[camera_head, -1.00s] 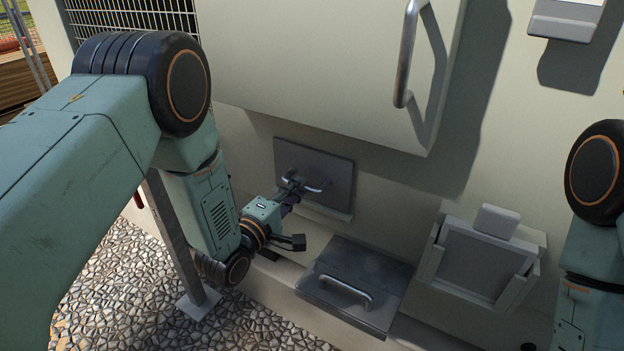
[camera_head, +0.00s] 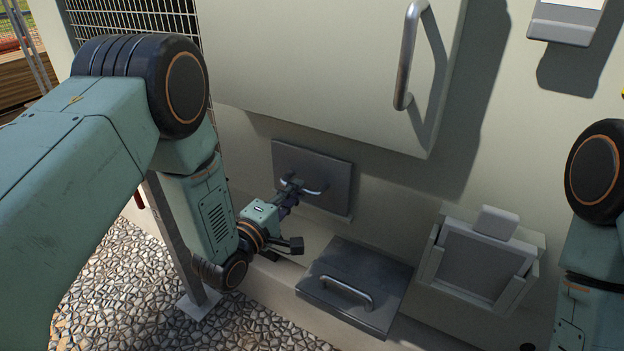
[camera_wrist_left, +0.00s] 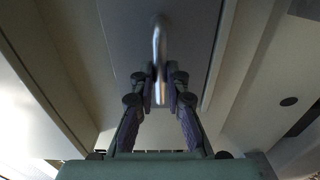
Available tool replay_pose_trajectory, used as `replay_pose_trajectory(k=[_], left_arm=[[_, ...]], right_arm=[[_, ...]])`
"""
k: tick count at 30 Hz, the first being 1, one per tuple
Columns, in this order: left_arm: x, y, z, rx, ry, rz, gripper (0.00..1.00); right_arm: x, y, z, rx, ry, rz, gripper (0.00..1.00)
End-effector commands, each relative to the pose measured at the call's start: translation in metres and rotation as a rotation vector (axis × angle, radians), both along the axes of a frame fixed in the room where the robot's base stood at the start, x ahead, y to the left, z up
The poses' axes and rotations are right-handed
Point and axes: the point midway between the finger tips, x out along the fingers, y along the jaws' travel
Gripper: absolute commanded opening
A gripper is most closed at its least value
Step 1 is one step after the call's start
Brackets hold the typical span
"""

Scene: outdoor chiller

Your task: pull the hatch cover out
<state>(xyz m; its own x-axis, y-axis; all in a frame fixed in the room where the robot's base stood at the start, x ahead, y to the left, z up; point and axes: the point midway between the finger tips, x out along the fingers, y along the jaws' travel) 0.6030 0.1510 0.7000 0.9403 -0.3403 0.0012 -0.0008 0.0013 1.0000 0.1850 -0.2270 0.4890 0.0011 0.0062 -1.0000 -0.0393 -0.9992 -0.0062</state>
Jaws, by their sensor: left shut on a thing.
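The hatch cover is a grey square panel (camera_head: 330,168) low on the pale wall, with a metal bar handle (camera_head: 313,189). My left gripper (camera_head: 291,187) is shut on this handle, near its left part in the head view. In the left wrist view the two fingers (camera_wrist_left: 160,88) close on either side of the shiny handle (camera_wrist_left: 158,45), with the grey cover (camera_wrist_left: 120,40) behind it. The cover's lower edge now overlaps the ledge strip below it. My right gripper is out of view; only part of my right arm shows at the right edge.
A second dark plate (camera_head: 375,273) with a handle lies on the ledge just below and right. A large cabinet door (camera_head: 310,65) with a long handle overhangs above. A grey box in a bracket (camera_head: 483,262) stands to the right. Gravel (camera_head: 130,290) lies at lower left.

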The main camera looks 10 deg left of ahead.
Motion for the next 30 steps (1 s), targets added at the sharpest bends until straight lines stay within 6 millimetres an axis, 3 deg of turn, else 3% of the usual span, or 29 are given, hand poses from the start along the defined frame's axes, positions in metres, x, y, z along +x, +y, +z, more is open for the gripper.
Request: replay_pose_trajectory(k=[14,30], left_arm=[[-0.007,0.002,0.001,0.000,-0.003,0.000,0.00],[-0.035,0.012,0.001,0.000,-0.002,0.000,0.00]], right_arm=[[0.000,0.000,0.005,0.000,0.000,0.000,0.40],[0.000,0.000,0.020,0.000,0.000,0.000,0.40]])
